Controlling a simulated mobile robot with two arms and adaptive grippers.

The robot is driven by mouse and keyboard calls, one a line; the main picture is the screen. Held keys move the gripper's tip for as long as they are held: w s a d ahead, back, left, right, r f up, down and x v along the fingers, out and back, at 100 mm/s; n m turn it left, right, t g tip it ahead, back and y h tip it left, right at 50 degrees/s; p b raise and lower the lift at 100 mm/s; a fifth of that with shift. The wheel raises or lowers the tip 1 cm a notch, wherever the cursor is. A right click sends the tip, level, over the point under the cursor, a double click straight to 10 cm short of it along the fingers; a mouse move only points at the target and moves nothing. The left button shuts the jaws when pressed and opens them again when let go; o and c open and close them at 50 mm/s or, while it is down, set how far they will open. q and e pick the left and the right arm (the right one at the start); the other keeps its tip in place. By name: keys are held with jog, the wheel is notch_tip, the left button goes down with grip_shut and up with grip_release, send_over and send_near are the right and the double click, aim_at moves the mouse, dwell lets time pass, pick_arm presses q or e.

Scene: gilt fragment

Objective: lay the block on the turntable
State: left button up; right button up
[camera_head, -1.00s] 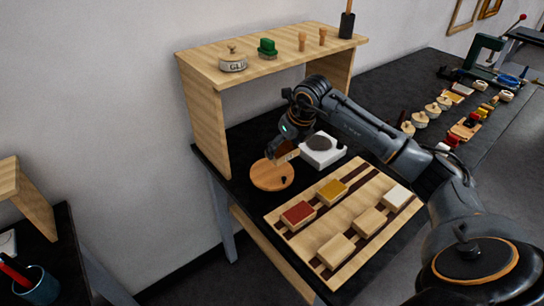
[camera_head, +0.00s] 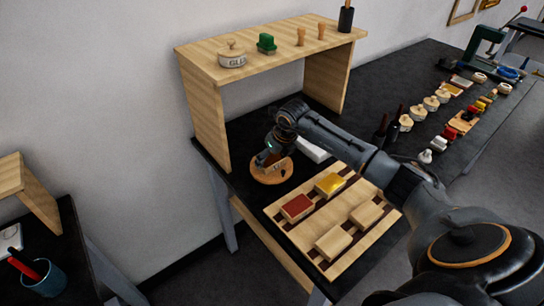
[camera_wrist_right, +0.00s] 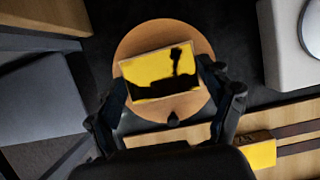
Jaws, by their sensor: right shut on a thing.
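My right gripper (camera_head: 267,159) is over the round wooden turntable (camera_head: 262,180) in the head view. In the right wrist view the gripper (camera_wrist_right: 164,76) is shut on a block (camera_wrist_right: 142,68) with a yellow top. Dark patches, perhaps shadow, cover part of that top. The block is between the fingers and within the outline of the turntable (camera_wrist_right: 150,32). I cannot tell whether its underside touches the turntable. My left gripper is not in view.
A slatted wooden rack (camera_head: 297,235) in front holds a red block (camera_head: 297,206), a yellow block (camera_head: 330,184) and plain blocks. A white slab (camera_head: 313,150) lies behind my right arm. A wooden shelf (camera_head: 205,115) stands close behind the turntable.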

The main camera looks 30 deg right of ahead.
jog(key=o, duration=1.2)
jog(key=shift+r, duration=0.25)
jog(key=b+v, duration=0.2)
jog(key=v, duration=0.9)
jog(key=shift+s+r, duration=0.15)
jog(key=shift+r, duration=0.2)
